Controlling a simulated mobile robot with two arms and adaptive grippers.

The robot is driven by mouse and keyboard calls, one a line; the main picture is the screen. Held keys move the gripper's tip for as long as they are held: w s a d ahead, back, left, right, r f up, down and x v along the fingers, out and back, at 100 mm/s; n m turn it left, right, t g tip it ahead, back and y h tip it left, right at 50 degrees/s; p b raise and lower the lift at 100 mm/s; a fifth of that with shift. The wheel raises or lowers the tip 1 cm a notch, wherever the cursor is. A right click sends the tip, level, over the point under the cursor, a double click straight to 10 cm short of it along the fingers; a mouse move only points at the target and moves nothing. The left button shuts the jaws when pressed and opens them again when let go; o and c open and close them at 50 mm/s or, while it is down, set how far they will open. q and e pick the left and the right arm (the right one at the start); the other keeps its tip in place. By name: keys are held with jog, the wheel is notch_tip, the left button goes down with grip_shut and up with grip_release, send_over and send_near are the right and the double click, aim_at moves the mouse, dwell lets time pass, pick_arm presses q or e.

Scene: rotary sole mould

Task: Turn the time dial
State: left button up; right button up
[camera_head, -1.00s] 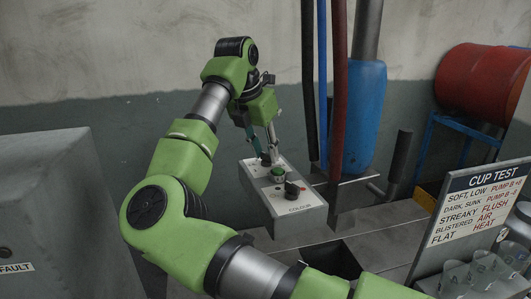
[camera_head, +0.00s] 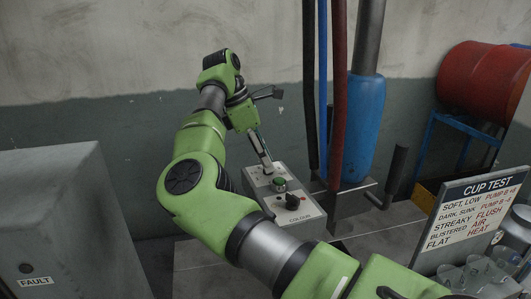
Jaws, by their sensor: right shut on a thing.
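A grey control box (camera_head: 309,225) stands in the middle of the camera_head view. Its sloping top carries a green button (camera_head: 279,184) and a black knob (camera_head: 292,201) above the label COLOUR. My right gripper (camera_head: 267,167) reaches down to the far end of this top, beyond the green button. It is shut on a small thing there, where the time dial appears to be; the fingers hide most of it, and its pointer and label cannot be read. My left gripper is not in view.
Hoses and a blue cylinder (camera_head: 364,130) rise just behind the box. A CUP TEST sign (camera_head: 480,205) with clear cups stands at the right. A red drum (camera_head: 483,82) sits on a blue stand farther back. A grey cabinet (camera_head: 60,210) fills the left.

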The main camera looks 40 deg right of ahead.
jog(key=shift+r+m+p, duration=0.1)
jog(key=shift+m+p, duration=0.2)
jog(key=shift+m, duration=0.4)
jog(key=shift+y, duration=0.3)
jog(key=o, duration=1.1)
jog(key=shift+v, duration=3.65)
jog(key=shift+w, duration=0.25)
